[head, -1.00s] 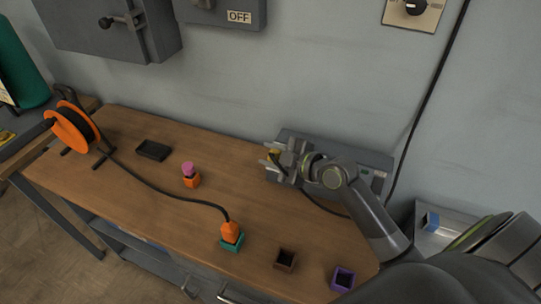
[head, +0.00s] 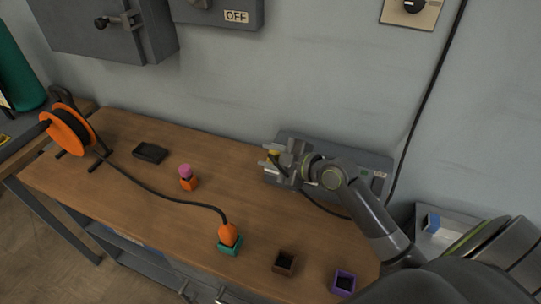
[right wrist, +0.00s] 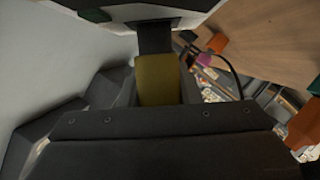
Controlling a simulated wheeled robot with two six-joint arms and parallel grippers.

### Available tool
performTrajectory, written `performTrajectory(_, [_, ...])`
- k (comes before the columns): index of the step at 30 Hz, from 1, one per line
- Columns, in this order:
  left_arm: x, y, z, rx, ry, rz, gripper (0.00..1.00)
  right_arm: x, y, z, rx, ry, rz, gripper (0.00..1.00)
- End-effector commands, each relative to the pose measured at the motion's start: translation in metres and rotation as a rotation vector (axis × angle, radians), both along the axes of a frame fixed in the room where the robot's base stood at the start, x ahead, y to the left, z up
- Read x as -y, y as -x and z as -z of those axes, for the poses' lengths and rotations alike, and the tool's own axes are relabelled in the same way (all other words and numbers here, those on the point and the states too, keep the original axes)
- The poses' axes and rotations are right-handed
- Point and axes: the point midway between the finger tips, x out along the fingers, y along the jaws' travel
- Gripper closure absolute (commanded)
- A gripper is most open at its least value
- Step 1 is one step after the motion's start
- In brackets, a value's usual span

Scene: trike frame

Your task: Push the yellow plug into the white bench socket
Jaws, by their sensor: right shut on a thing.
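My right gripper (head: 273,158) is shut on the yellow plug (right wrist: 158,80), over the left end of a grey box at the back of the bench. In the head view only a small bit of the yellow plug (head: 272,156) shows between the fingers. A dark cable (head: 322,206) loops below my right wrist. In the right wrist view, a dark part lies just beyond the plug's far end; I cannot tell whether they touch. I cannot make out the white bench socket for sure; the gripper may hide it. My left gripper is not in view.
The grey box (head: 345,160) stands against the wall. An orange plug (head: 228,234) sits in a teal socket (head: 230,249). Brown (head: 284,262) and purple (head: 344,283) sockets stand near the front edge. An orange cable reel (head: 68,130) is at left.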

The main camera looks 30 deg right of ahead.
Motion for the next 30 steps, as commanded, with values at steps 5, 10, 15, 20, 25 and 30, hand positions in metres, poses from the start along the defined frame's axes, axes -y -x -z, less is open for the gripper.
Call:
performTrajectory(5, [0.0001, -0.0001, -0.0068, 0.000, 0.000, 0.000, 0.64, -0.0040, 0.0034, -0.0077, 0.001, -0.002, -0.001, 0.93])
performTrajectory(10, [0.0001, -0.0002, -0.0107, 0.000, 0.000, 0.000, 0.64, -0.0068, 0.0061, -0.0118, 0.000, -0.001, 0.001, 0.93])
performTrajectory(15, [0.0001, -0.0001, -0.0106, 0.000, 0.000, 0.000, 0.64, -0.0074, 0.0067, -0.0117, 0.000, -0.001, 0.000, 0.93])
performTrajectory(20, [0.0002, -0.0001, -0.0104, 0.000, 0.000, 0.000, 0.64, -0.0074, 0.0067, -0.0117, 0.000, -0.001, 0.000, 0.93])
performTrajectory(25, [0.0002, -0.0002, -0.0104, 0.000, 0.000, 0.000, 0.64, -0.0073, 0.0066, -0.0117, 0.000, 0.000, 0.000, 0.93])
performTrajectory(30, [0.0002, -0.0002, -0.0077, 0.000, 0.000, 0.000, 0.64, -0.0073, 0.0064, -0.0112, 0.001, -0.001, -0.001, 0.93])
